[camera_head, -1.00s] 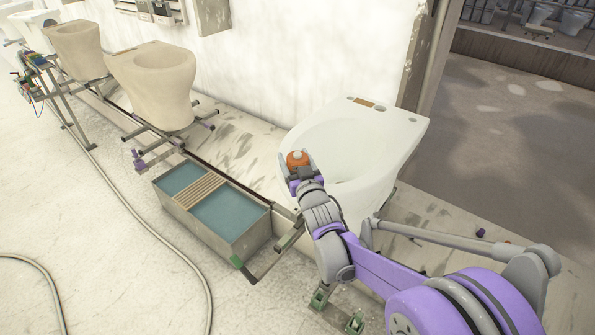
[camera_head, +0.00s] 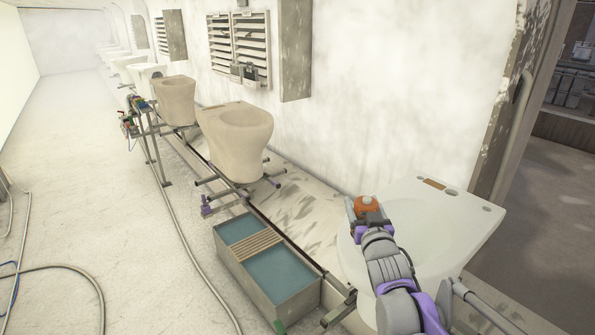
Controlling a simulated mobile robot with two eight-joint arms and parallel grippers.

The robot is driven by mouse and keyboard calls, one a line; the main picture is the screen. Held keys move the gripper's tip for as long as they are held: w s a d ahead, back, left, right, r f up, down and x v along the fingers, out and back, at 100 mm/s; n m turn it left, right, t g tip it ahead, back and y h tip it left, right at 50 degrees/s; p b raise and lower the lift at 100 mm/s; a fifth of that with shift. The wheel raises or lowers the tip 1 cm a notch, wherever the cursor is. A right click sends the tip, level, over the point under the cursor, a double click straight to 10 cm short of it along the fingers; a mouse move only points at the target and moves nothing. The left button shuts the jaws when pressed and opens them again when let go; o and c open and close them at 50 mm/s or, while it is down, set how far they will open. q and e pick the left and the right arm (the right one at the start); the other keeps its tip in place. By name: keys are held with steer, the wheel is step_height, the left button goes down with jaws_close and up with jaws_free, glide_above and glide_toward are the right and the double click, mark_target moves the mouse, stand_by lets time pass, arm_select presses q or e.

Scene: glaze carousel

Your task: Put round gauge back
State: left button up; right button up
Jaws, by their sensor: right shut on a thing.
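My right gripper (camera_head: 365,212) is shut on the round gauge (camera_head: 367,204), a small orange disc-like thing with a pale knob on top. From this view they appear in front of the white toilet bowl (camera_head: 420,225) at the lower right. I cannot tell whether the gauge touches the bowl. The gripper and my arm hide part of the bowl. My left gripper is not in view.
A trough of blue-green water (camera_head: 282,272) with a slatted bridge stands left of the white bowl. Unglazed beige bowls (camera_head: 238,140) stand on a rail along the wall. A tool stand (camera_head: 140,118) and a hose (camera_head: 185,240) are at left.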

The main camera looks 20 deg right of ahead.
steer(key=w+a+f+n+y, duration=0.1)
steer(key=w+a+f+y, duration=0.1)
steer(key=a+f, duration=0.5)
steer(key=w+a+f+n+y, duration=0.1)
steer(key=w+a+f+y, duration=0.1)
steer(key=w+a+f, duration=0.3)
steer(key=a+f, duration=0.3)
steer(key=f, duration=0.2)
steer(key=shift+n, duration=0.3)
steer(key=shift+s+a+f, duration=0.1)
